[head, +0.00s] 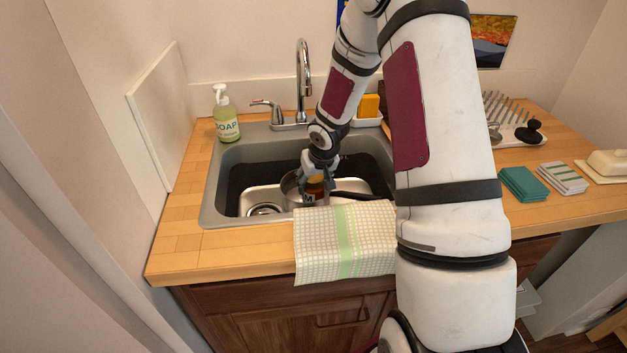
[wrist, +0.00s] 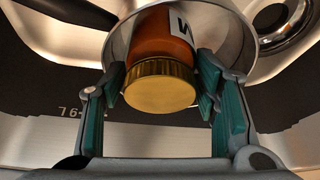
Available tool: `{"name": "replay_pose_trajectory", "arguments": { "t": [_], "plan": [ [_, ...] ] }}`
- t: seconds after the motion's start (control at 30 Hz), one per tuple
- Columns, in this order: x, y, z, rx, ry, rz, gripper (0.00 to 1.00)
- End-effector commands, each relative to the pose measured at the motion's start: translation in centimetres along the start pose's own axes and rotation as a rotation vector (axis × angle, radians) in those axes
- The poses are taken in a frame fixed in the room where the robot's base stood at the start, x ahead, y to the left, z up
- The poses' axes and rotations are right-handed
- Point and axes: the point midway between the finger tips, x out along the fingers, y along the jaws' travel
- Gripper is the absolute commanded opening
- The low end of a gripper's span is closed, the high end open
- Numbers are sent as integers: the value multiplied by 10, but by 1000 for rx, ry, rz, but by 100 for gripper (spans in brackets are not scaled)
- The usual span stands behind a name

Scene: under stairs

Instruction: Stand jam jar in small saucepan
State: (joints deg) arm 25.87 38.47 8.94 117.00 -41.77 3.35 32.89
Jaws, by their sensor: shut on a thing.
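The jam jar (wrist: 160,75) has a gold lid, orange-brown contents and a dark-lettered white label. My gripper (wrist: 160,97) is shut on the jar near its lid, with one finger on each side. The small saucepan (wrist: 120,38) is a round metal pan behind the jar in the wrist view, and the jar's body lies inside its rim there. In the head view the saucepan (head: 291,190) sits in the sink, with my gripper (head: 315,183) over it and the jar (head: 314,188) between the fingers. The jar's base is hidden, so I cannot tell if it touches the pan's bottom.
The sink (head: 222,178) surrounds the pan, with a faucet (head: 303,80) behind. A dark handle (head: 355,196) extends right from the pan. A checked towel (head: 345,240) hangs over the front edge. A soap bottle (head: 226,118) stands at the back left. Folded cloths (head: 523,183) lie right.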

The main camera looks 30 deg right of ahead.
Motion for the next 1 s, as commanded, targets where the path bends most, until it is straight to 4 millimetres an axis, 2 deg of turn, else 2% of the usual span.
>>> {"name": "replay_pose_trajectory", "arguments": {
  "t": [0.3,0.33,0.43,0.77,0.87,1.0],
  "plan": [
    [5,0,1,0,1,0,0],
    [5,0,2,0,1,1,57],
    [5,0,2,0,1,0,78],
    [4,1,3,1,-2,1,78],
    [-2,1,2,2,0,1,78],
    [-23,2,1,4,3,2,78]
  ]
}}
